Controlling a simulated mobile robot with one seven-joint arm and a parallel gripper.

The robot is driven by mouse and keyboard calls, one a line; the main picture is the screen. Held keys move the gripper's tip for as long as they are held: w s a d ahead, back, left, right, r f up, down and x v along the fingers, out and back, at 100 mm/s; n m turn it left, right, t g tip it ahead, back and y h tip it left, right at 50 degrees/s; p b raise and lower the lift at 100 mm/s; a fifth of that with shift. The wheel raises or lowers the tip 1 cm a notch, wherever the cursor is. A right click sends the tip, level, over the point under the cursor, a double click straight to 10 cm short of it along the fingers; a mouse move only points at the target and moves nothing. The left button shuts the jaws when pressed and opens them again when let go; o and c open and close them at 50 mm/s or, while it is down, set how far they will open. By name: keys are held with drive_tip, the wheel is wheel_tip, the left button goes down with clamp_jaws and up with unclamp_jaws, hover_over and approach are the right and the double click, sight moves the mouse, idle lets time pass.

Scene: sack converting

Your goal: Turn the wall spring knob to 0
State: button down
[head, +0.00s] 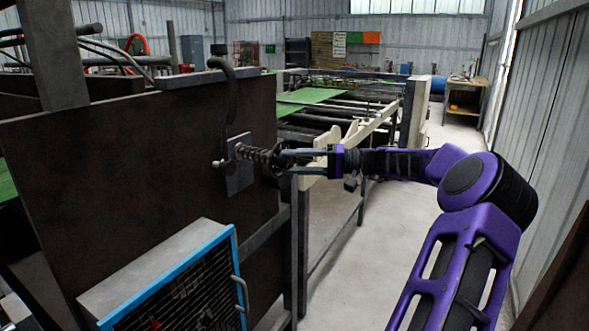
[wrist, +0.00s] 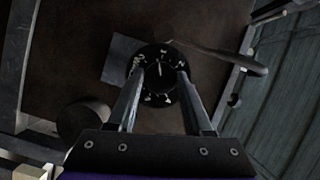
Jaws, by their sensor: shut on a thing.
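The wall spring knob (head: 257,154) sticks out sideways from a pale plate (head: 239,178) on a dark brown panel (head: 130,165), its coil spring showing. In the wrist view its dark round dial face (wrist: 160,73) carries white marks around the rim and a short white pointer line near the middle. The marks are too small and blurred to read surely, so I cannot tell the set number. My gripper (head: 284,161) reaches it from the right. In the wrist view its two fingers (wrist: 160,78) are shut on the knob, one on each side of the dial.
A dark curved handle (head: 232,95) rises close beside the knob and also shows in the wrist view (wrist: 230,59). A blue-framed grille box (head: 234,262) stands below. A roller table with green sheets (head: 314,96) lies behind. The floor (head: 400,235) right of the panel is clear.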

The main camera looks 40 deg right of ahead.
drive_tip(key=shift+n+h+b, duration=0.6)
drive_tip(key=shift+n, duration=0.4)
drive_tip(key=shift+r, duration=0.1)
drive_tip(key=shift+c, duration=1.5)
unclamp_jaws()
drive_tip(key=p+v, duration=0.2)
drive_tip(key=v, duration=1.5)
drive_tip(key=shift+d, duration=0.2)
drive_tip(key=shift+r, duration=0.15)
